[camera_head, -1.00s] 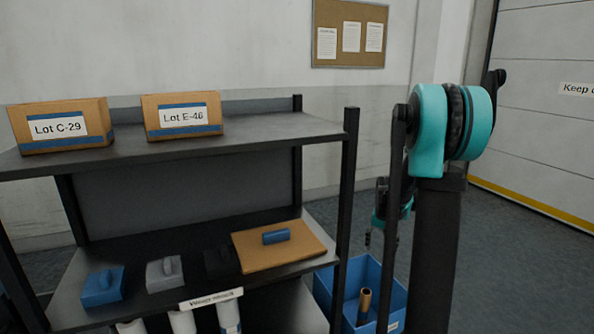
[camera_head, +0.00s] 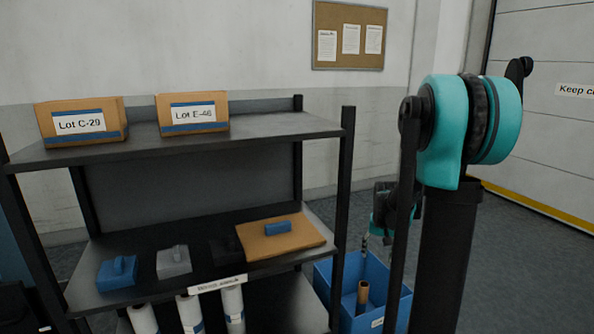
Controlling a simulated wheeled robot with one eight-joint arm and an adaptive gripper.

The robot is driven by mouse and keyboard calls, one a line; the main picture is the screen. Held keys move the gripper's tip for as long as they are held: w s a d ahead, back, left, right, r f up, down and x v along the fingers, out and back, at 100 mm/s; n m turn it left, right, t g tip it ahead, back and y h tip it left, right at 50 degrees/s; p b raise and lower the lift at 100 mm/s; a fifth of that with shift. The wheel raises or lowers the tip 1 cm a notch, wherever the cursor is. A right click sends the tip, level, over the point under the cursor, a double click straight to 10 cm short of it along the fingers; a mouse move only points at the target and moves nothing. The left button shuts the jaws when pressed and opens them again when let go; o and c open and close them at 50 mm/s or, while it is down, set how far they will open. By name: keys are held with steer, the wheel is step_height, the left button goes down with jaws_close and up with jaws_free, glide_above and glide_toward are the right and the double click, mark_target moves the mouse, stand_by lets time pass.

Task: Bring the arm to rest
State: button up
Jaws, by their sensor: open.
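My arm stands on the right, with a teal joint at the top and a dark link running down in front. My gripper (camera_head: 364,243) hangs beyond that link, small and partly hidden by it. It points down above the blue bin (camera_head: 330,296), is open, and shows nothing between its fingers. A brown roll (camera_head: 363,296) stands upright in the bin, below my gripper and apart from it.
A dark shelf unit (camera_head: 250,130) on the left carries two boxes (camera_head: 82,122), (camera_head: 193,114) on top. Its middle shelf holds a board (camera_head: 290,243) with a blue piece (camera_head: 278,228) and several blocks (camera_head: 117,272). White rolls (camera_head: 190,312) stand below. Floor (camera_head: 500,250) shows clear on the right.

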steer(key=s+a+f+n+t, duration=0.1)
steer(key=s+a, duration=0.3)
steer(key=s, duration=0.7)
steer(key=s+a+f+n+t, duration=0.1)
steer(key=s+a, duration=0.3)
steer(key=s, duration=0.8)
steer(key=shift+a+f+n+y, duration=0.15)
steer(key=shift+f+n+y, duration=0.15)
steer(key=shift+n, duration=0.5)
steer(key=shift+r, duration=0.1)
